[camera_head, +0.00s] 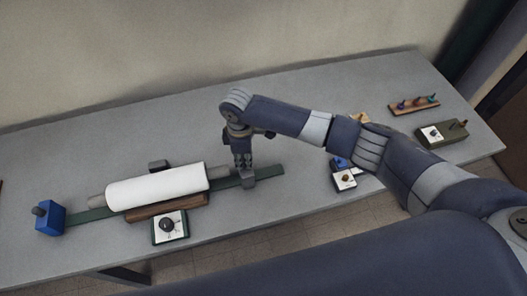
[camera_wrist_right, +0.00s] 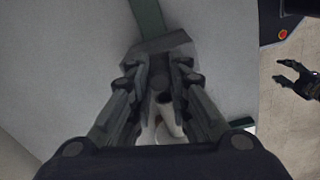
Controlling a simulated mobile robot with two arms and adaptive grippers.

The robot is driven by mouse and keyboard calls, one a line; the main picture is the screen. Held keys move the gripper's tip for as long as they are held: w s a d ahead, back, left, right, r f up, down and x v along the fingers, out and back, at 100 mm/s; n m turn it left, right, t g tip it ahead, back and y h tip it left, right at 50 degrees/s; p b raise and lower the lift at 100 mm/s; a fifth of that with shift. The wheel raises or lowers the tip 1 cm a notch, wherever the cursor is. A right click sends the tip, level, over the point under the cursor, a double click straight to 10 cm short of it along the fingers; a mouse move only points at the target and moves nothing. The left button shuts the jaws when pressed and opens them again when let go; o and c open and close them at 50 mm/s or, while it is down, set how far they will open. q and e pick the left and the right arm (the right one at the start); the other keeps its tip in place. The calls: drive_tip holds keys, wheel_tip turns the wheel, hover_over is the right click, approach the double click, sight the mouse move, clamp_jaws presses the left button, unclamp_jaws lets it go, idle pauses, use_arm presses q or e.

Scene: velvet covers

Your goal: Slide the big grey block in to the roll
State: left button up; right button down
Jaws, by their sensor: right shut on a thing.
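The white roll (camera_head: 157,186) lies along the green rail (camera_head: 270,173), its grey core (camera_head: 218,172) sticking out at both ends. The big grey block (camera_head: 248,182) sits on the rail to the right of the roll. My right gripper (camera_head: 243,167) points down and is shut on this block. In the right wrist view the block (camera_wrist_right: 158,45) lies at the fingertips of my right gripper (camera_wrist_right: 160,82). The gripper hides whether the block touches the core. My left gripper (camera_wrist_right: 294,80) shows at the right wrist view's edge, over the floor, its fingers apart.
A brown wooden bar (camera_head: 167,209) and a dial box (camera_head: 169,228) are in front of the roll. A grey piece (camera_head: 158,165) is behind it. A blue block (camera_head: 50,218) stands at the rail's left end. Another dial box (camera_head: 344,180) is to the right.

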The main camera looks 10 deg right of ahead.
drive_tip(key=shift+a, duration=1.6)
drive_tip(key=shift+s, duration=0.1)
drive_tip(key=c, duration=1.5)
unclamp_jaws()
drive_tip(key=shift+a, duration=0.15)
drive_tip(key=shift+o, duration=0.2)
drive_tip(key=shift+r, duration=0.1)
wheel_tip(320, 180, up, 12)
